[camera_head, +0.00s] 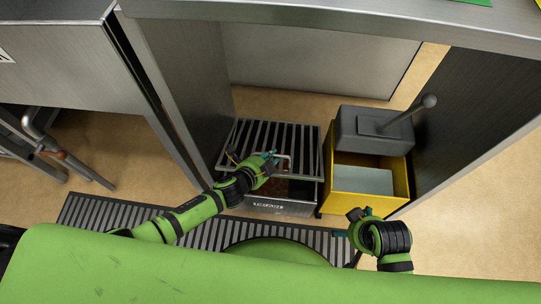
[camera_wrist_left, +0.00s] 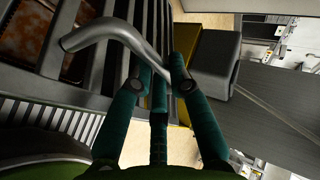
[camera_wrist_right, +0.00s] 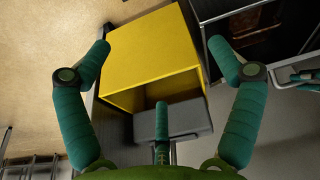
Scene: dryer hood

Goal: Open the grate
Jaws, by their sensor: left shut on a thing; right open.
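The grate (camera_head: 258,133), a panel of dark metal slats, sits over a low metal bin (camera_head: 262,205) under the counter. Reddish-brown contents show below its front bar. A bent metal handle (camera_wrist_left: 105,29) rises from the grate. My left gripper (camera_head: 273,158) is at this handle, and in the left wrist view the fingers (camera_wrist_left: 157,76) are closed on its end. My right gripper (camera_head: 350,222) is low in front of the yellow box, away from the grate. Its fingers (camera_wrist_right: 160,48) are spread and empty in the right wrist view.
A yellow box (camera_head: 400,177) with a grey lid (camera_head: 372,131) and lever (camera_head: 410,112) stands right of the bin. Dark counter walls flank both. A slatted floor strip (camera_head: 90,212) lies in front. Open floor (camera_head: 480,225) is at right.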

